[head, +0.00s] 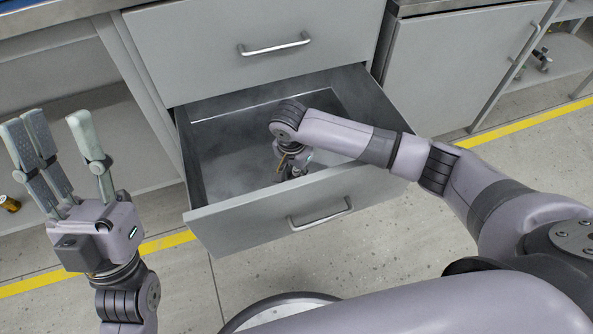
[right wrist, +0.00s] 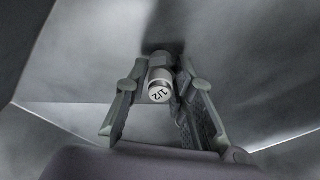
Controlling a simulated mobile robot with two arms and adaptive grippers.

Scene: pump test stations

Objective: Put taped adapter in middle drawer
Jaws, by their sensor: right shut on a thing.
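The open drawer (head: 235,218) is pulled out below a shut drawer (head: 225,50) of the grey cabinet. My right arm reaches over its front, with the right gripper (head: 288,172) down inside it. In the right wrist view, the right gripper (right wrist: 160,112) is shut on the adapter (right wrist: 160,82), a short metal cylinder with a pale end marked "1/2". The drawer's inner walls surround it there. I cannot make out tape, nor whether the adapter touches the drawer floor. My left gripper (head: 60,150) is open and empty, left of the drawer, fingers pointing up.
A small brass-coloured part (head: 9,203) lies at the far left. Another fitting (head: 541,58) stands on the shelf at the upper right. A shut cabinet door (head: 455,70) is right of the drawers. The floor in front, with yellow lines, is clear.

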